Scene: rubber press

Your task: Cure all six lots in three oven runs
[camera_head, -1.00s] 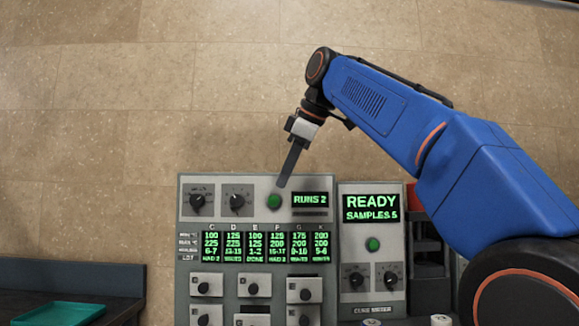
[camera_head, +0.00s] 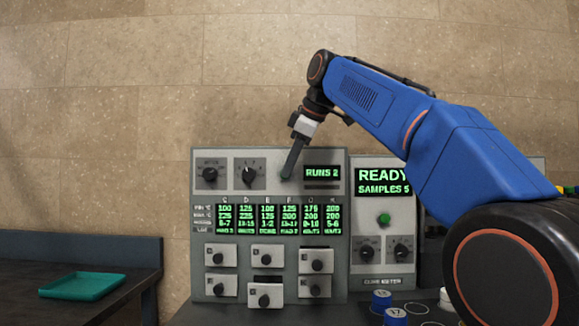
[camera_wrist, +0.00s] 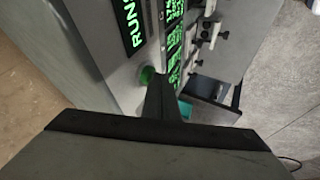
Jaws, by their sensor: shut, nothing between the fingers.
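The oven panel (camera_head: 200,160) stands upright ahead. It has two dials, a display reading RUNS 2 (camera_head: 322,173) and a row of green lot displays (camera_head: 268,219). Below are six small drawers with black knobs; the lower middle drawer (camera_head: 265,295) appears to stick out. My gripper (camera_head: 288,176) is shut and empty, its tips at the panel left of the RUNS display. In the wrist view a green button (camera_wrist: 147,76) is right beside the fingertips; contact cannot be told. The head view hides this button behind the fingers. The cure meter (camera_head: 383,281) shows READY, SAMPLES 5.
Blue-topped numbered pieces (camera_head: 381,299) stand on the bench at lower right, near printed circles. A teal tray (camera_head: 82,286) lies on a dark table (camera_head: 25,285) at left. My arm hides part of the right side.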

